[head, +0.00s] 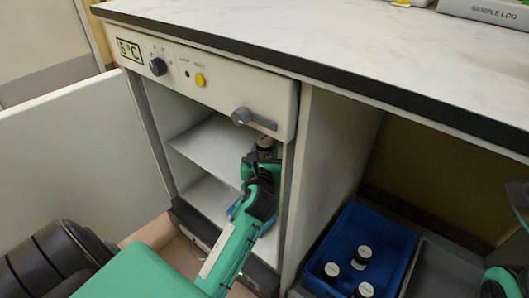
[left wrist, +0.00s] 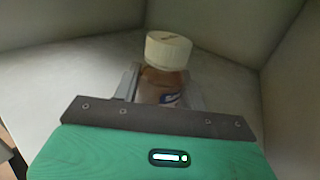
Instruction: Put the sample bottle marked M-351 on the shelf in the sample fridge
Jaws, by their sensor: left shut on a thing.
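My left gripper (head: 264,157) reaches into the open sample fridge (head: 218,85) and is shut on a sample bottle (head: 264,142). In the left wrist view the bottle (left wrist: 165,75) is upright between the fingers, with a cream-white cap, amber body and a partly hidden label; its marking cannot be read. The bottle is at the right side of the fridge, around the level of the white shelf (head: 205,143). I cannot tell if its base touches the shelf; the gripper hides it. My right gripper is not in view; green and dark parts show at the right edge.
The fridge door (head: 75,150) stands open at the left. A blue crate (head: 345,225) with several dark, white-capped bottles (head: 362,254) is at the lower right. The worktop (head: 330,35) overhangs the fridge. The shelf's left part looks clear.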

